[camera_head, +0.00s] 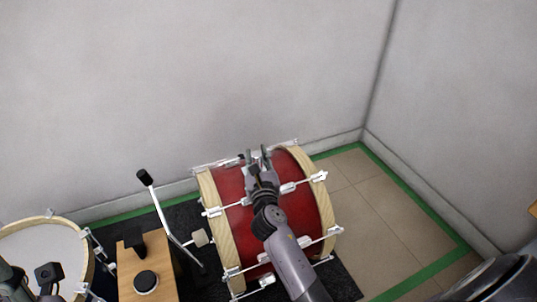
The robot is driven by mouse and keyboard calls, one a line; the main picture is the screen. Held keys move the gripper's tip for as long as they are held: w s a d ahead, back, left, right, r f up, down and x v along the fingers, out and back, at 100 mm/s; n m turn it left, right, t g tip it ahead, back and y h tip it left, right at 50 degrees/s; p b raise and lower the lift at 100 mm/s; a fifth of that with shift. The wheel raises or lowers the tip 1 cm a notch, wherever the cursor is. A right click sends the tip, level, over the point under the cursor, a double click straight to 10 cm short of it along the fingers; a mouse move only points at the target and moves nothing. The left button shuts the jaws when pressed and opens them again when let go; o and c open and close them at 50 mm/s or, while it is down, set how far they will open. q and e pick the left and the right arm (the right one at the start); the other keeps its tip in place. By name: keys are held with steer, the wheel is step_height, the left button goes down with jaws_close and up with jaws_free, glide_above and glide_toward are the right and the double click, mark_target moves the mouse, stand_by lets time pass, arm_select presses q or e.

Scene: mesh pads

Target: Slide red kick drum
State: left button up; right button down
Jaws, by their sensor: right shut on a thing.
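The red kick drum (232,222) lies on its side on a dark mat, with pale wooden hoops at both ends and silver tension rods along its shell. My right arm reaches over the drum from the bottom. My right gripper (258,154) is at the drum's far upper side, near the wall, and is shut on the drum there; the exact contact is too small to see. Part of what looks like my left gripper (46,275) shows at the bottom left, over a white-headed drum; its fingers are unclear.
A kick pedal (160,212) with a pale beater stands left of the drum, next to a wooden box (127,268) with black knobs. A white drum (40,246) is at far left. Walls close off the back and right. Tiled floor (385,225) with green tape is clear at right.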

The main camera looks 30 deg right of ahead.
steer(key=shift+a, duration=0.1)
steer(key=c, duration=1.8)
jaws_free()
steer(key=o, duration=0.5)
steer(key=shift+d, duration=0.2)
steer(key=v, duration=1.2)
